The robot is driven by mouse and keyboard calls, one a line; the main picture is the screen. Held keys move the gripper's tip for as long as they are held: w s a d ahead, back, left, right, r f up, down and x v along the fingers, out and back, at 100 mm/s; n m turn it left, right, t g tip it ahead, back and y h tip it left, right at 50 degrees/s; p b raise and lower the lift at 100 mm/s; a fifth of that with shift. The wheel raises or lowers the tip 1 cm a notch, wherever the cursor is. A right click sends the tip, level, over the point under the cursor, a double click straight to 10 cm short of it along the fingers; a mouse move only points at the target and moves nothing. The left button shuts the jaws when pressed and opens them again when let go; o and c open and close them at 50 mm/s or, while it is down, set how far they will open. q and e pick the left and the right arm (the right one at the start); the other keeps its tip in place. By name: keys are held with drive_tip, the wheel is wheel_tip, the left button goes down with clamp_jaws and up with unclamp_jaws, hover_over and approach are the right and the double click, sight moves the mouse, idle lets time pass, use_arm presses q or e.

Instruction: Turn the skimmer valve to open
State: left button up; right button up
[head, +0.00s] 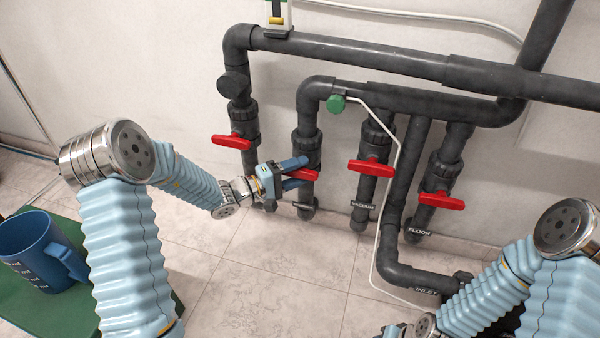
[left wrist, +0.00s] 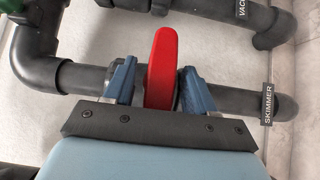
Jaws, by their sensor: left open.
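The skimmer valve's red handle (left wrist: 161,68) stands crosswise to its dark grey pipe. A "SKIMMER" label (left wrist: 268,104) is on that pipe in the left wrist view. In the head view the handle (head: 308,174) is partly hidden by my left gripper (head: 298,173). My left gripper is open, with one blue finger on each side of the handle. In the left wrist view narrow gaps show between the fingers and the handle, so I see no firm grip. My right arm is at the lower right of the head view; its gripper does not show.
Other red valve handles sit on the pipes to the left (head: 232,142) and right (head: 371,167), (head: 441,201). A white cable (head: 401,150) hangs before the pipes. A blue mug (head: 38,252) stands on a green table (head: 75,318) at the left.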

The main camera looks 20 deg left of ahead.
use_arm(q)
drive_tip(key=shift+w+d, duration=0.25)
drive_tip(key=shift+d, duration=0.05)
drive_tip(key=c, duration=1)
drive_tip(key=shift+o, duration=0.2)
